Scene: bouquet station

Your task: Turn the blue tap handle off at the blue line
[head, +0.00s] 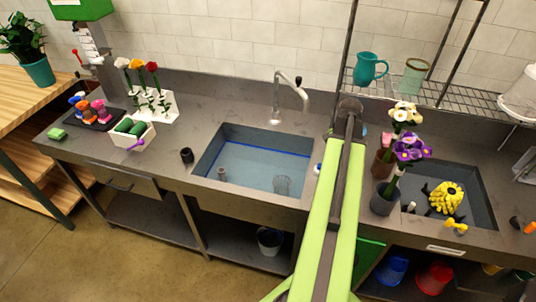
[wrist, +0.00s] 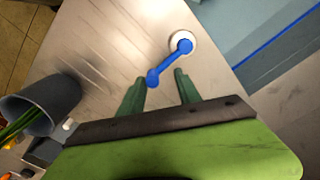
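The blue tap handle (wrist: 168,61) shows in the wrist view as a short lever on a round white base (wrist: 189,43) on the grey counter. In the head view only a small white and blue bit (head: 317,170) shows beside my arm. My gripper (wrist: 159,75) is open, its two green fingers apart. The handle's free end lies between the fingertips in the picture; I cannot tell whether they touch it. A blue line (wrist: 276,36) runs along the sink wall; it also shows in the head view (head: 262,140). My arm hides the gripper there.
The sink (head: 207,158) holds bluish water, a small cup and a wire basket, under a grey faucet (head: 276,95). A dark vase (head: 384,199) with purple flowers stands right of my arm; a dark pot (wrist: 45,103) shows left in the wrist view. A wire rack (head: 440,98) is behind.

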